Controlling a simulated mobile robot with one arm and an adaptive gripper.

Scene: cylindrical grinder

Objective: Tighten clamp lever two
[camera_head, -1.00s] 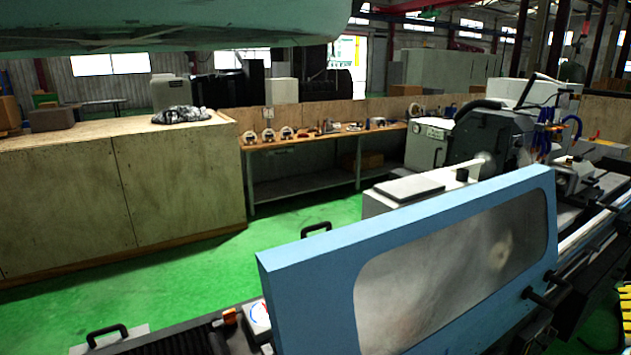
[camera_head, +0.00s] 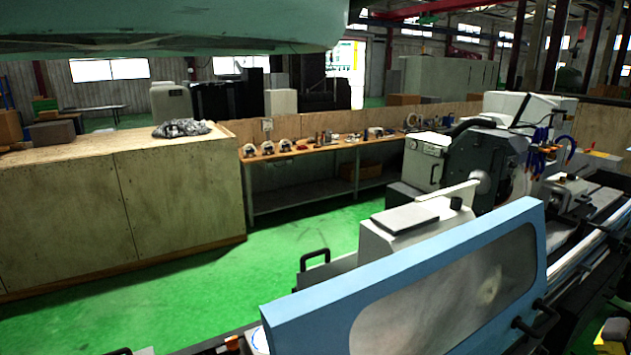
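The cylindrical grinder fills the right side of the view. Its blue-framed guard door (camera_head: 395,290) with a clear window stands in front. Behind it are the dark wheel housing (camera_head: 480,160) and a white box-shaped unit with a dark top (camera_head: 405,228). A black handle (camera_head: 313,258) stands at the left of that unit. A black knob handle (camera_head: 535,325) sits at the door's right end. I cannot tell which part, if any, is clamp lever two. My gripper is not in view. A pale green surface, perhaps part of my own body, covers the top left.
A plywood cabinet (camera_head: 120,205) with a plastic bag (camera_head: 183,127) on top stands at the left. The green floor (camera_head: 240,265) between cabinet and grinder is clear.

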